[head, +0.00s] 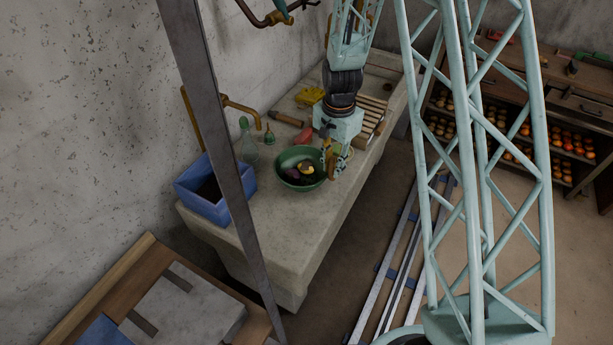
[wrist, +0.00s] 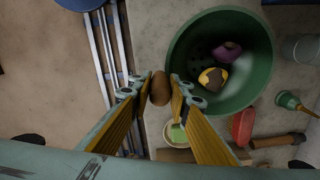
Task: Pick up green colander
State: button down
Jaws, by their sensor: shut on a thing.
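The green colander (head: 284,163) stands upright on the stone bench. It holds a purple vegetable (wrist: 227,51) and a yellow-and-dark one (wrist: 213,78). In the wrist view the colander (wrist: 258,80) is right of the fingers. My gripper (head: 331,168) is at the colander's right side in the head view. In the wrist view my gripper (wrist: 159,90) is shut on a brown, potato-like thing (wrist: 160,88) between its fingertips. The right finger overlaps the colander's rim in that view; I cannot tell whether they touch.
A blue crate (head: 203,205) stands at the bench's near left. A small pale green dish (wrist: 177,134) is close to the fingers.

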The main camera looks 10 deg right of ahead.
aim_at(334, 159)
jog(key=shift+r, duration=0.15)
jog(key=shift+r, duration=1.5)
jog(key=shift+s+d+r, duration=0.1)
jog(key=shift+s+r, duration=0.05)
jog(key=s+d+b, duration=0.1)
jog(key=s+d, duration=0.1)
jog(key=s, duration=0.5)
jog(key=s+d+r+b, duration=0.1)
jog(key=s+d, duration=0.1)
jog(key=s, duration=0.6)
jog(key=shift+d+r, duration=0.2)
jog(key=shift+d, duration=0.15)
jog(key=shift+w, duration=0.2)
